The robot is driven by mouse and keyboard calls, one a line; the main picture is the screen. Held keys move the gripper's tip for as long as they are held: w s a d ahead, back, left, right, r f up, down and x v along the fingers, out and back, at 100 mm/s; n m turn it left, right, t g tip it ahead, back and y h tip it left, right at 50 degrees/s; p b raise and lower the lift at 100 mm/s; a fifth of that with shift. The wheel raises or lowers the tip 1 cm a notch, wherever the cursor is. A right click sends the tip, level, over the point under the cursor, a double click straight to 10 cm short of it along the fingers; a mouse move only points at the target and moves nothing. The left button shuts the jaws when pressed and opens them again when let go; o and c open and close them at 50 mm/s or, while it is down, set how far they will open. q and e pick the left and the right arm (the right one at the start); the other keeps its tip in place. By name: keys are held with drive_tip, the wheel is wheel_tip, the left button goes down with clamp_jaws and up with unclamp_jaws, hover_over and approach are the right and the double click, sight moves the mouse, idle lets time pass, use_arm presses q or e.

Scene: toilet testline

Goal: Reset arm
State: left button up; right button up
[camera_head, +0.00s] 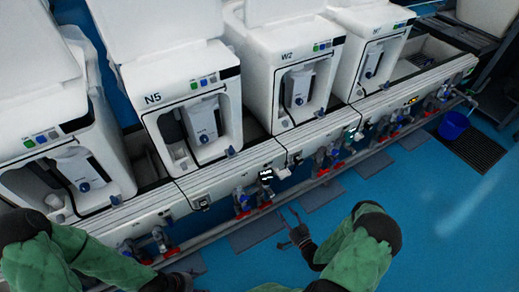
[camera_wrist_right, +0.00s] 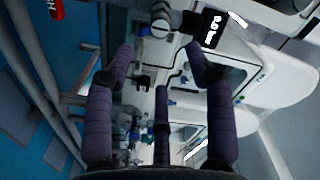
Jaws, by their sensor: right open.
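My right gripper (camera_head: 290,227) is in front of the testline, over the blue floor, with its dark fingers spread towards the pipes. In the right wrist view, the same gripper (camera_wrist_right: 160,62) has its purple-grey padded fingers wide apart with nothing held between them. My right arm has a green sleeve and is bent at the lower right of the head view. My left arm, also green, comes in at the lower left. Its dark wrist end (camera_head: 172,282) is at the bottom edge; its fingers are too unclear to read.
White toilet units marked N5 (camera_head: 192,105) and W2 (camera_head: 290,70) stand in a row on the testline bench. Valves with red and blue parts (camera_head: 243,200) and a rail (camera_head: 215,232) run along its front. A blue bucket (camera_head: 453,124) stands at right; the blue floor (camera_head: 440,210) at lower right is clear.

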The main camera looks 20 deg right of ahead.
drive_tip(key=w+a+r+n+g+y+p, duration=0.25)
drive_tip(key=w+a+g+p, duration=0.2)
drive_tip(key=a+g, duration=0.5)
drive_tip(key=s+a+r+n+g+p, duration=0.1)
drive_tip(key=s+a+r+g, duration=0.3)
drive_tip(key=s+a, duration=0.3)
drive_tip(key=s+a+r+n+g+p, duration=0.2)
drive_tip(key=s+a+r+g, duration=0.2)
drive_tip(key=s+a+r, duration=0.3)
drive_tip(key=s, duration=0.3)
drive_tip(key=shift+a+r, duration=0.15)
drive_tip(key=shift+r, duration=0.1)
